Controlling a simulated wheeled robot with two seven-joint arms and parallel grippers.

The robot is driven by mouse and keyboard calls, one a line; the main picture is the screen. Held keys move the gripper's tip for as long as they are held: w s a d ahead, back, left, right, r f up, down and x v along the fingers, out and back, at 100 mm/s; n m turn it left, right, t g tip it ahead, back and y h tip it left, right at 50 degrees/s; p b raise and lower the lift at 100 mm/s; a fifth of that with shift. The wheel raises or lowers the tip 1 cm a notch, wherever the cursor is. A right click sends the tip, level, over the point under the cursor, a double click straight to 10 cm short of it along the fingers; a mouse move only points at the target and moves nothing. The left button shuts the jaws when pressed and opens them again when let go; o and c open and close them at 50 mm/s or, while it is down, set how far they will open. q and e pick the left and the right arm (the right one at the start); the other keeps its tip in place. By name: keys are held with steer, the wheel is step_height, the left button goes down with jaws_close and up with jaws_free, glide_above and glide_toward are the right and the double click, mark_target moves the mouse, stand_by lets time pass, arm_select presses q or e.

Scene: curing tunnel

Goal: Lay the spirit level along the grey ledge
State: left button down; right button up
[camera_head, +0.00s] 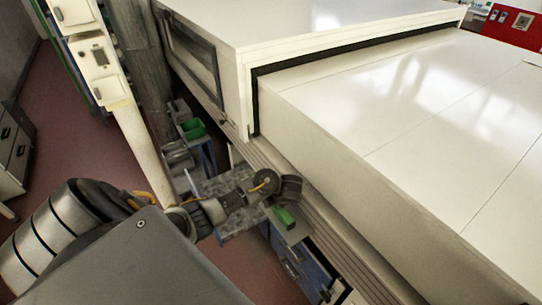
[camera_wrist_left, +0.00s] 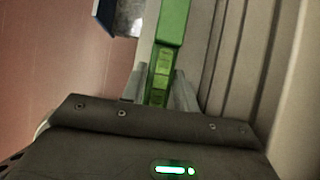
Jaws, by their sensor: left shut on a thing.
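The spirit level is a bright green bar. In the left wrist view the level (camera_wrist_left: 172,22) runs up and away from between my gripper's fingers. My left gripper (camera_wrist_left: 158,88) is shut on its near end. In the head view the level (camera_head: 284,216) is a short green piece at my left gripper (camera_head: 287,207), its rest hidden by the gripper. A narrow pale grey strip, which may be the grey ledge (camera_head: 298,237), shows just below the level. It also shows left of the level in the wrist view (camera_wrist_left: 148,35). I cannot tell whether they touch. My right gripper is not in view.
A long ribbed band (camera_head: 345,245) runs along the side of the big white machine (camera_head: 400,110), close right of my gripper. Blue drawers (camera_head: 284,257) stand below. A green bin (camera_head: 193,129) and a pale post (camera_head: 139,150) stand to the left. Reddish floor is open further left.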

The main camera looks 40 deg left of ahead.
arm_select(q)
steer(key=shift+w+f, duration=0.1)
steer(key=shift+f, duration=0.45)
steer(key=c, duration=1.1)
jaws_free()
steer(key=shift+f, duration=0.1)
steer(key=shift+o, duration=0.2)
steer(key=shift+r, duration=0.25)
steer(key=p+v, duration=0.2)
steer(key=v, duration=1)
